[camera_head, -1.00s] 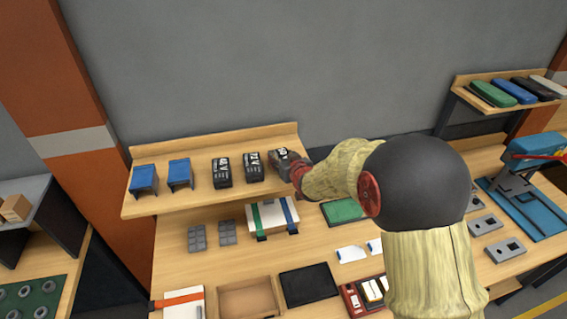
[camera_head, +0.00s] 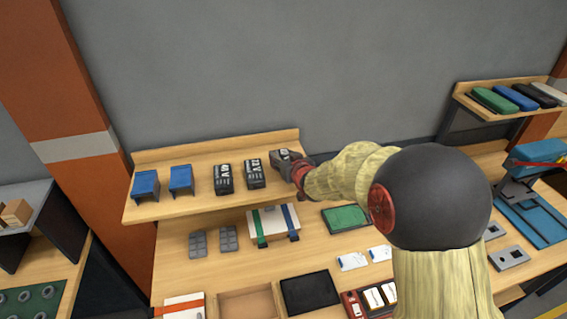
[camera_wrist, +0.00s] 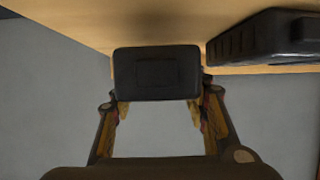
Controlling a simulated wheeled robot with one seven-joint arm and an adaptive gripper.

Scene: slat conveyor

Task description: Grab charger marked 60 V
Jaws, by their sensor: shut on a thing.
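Two black chargers with white markings, one on the left (camera_head: 223,178) and one in the middle (camera_head: 253,173), stand on the upper wooden shelf in the head view. The markings are too small to read with certainty. A third dark charger (camera_head: 281,155) is at the right of this row, partly hidden by my gripper (camera_head: 296,166). In the wrist view, my gripper (camera_wrist: 160,92) is shut on this charger (camera_wrist: 157,73), with a finger on each side. The charger's plain dark side faces the wrist camera, so its mark is hidden there. A neighbouring charger (camera_wrist: 265,38) is close by at upper right.
Two blue-topped holders (camera_head: 146,184) stand at the shelf's left. The wooden shelf (camera_head: 200,204) has a raised back edge near the wall. Below are a white box with green and blue straps (camera_head: 274,223), a black tray (camera_head: 309,291) and a wooden tray (camera_head: 246,305).

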